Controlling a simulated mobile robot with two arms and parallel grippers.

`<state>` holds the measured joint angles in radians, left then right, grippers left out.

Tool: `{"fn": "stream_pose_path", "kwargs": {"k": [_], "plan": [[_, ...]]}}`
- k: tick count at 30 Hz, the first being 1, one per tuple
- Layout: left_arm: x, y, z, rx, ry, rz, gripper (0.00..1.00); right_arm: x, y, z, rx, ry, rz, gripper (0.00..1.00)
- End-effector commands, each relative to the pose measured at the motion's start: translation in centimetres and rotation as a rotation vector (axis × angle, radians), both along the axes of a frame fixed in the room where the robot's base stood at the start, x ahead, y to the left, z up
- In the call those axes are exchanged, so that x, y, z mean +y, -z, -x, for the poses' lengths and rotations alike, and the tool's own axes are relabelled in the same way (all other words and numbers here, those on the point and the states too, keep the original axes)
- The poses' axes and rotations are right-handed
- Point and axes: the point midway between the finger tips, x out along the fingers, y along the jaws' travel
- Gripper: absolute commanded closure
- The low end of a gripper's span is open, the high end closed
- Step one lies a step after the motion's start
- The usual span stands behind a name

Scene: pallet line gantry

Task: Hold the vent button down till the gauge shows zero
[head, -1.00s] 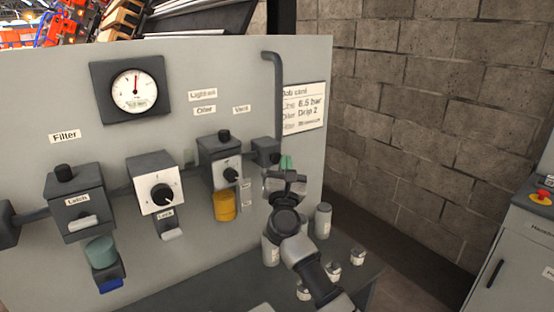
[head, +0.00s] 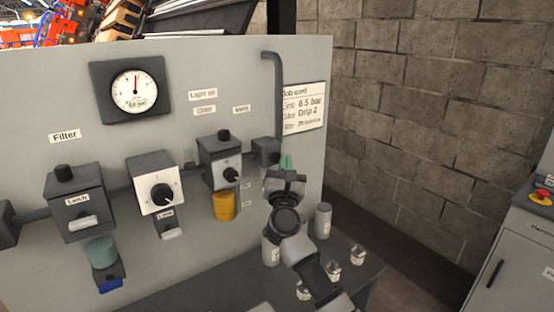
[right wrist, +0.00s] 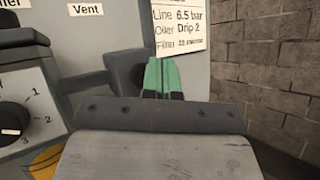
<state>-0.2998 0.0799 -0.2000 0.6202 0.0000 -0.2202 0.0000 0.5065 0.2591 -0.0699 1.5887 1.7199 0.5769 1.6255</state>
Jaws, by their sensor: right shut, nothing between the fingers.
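The round white gauge (head: 134,91) is in a dark square frame at the upper left of the panel in the head view. Its needle points about straight up, not clearly readable. The dark vent block (head: 266,151) sits below the Vent label (head: 241,110), at the end of the pipe row. My right gripper (head: 286,161) is shut and empty, its green fingertips close beside the vent block. In the right wrist view the fingertips (right wrist: 160,76) overlap the block's dark right side (right wrist: 122,72). The vent button is hidden, so I cannot tell contact. My left gripper is not in view.
A box with a numbered knob (head: 226,173) and an amber bowl (head: 224,206) are left of my right gripper. A grey bottle (head: 323,220) and small jars (head: 332,270) stand on the shelf below. A job card (head: 303,107) hangs above right.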

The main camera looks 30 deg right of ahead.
Motion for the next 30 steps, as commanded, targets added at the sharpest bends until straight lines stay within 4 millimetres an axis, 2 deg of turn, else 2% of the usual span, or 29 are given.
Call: {"fn": "stream_pose_path", "kwargs": {"k": [7,30], "plan": [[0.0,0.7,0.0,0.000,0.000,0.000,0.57,0.1,0.1,-0.8,-0.001,-0.001,-0.001,1.00],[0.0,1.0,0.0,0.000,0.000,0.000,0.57,0.1,0.1,-1.3,0.001,0.001,-0.001,1.00]]}}
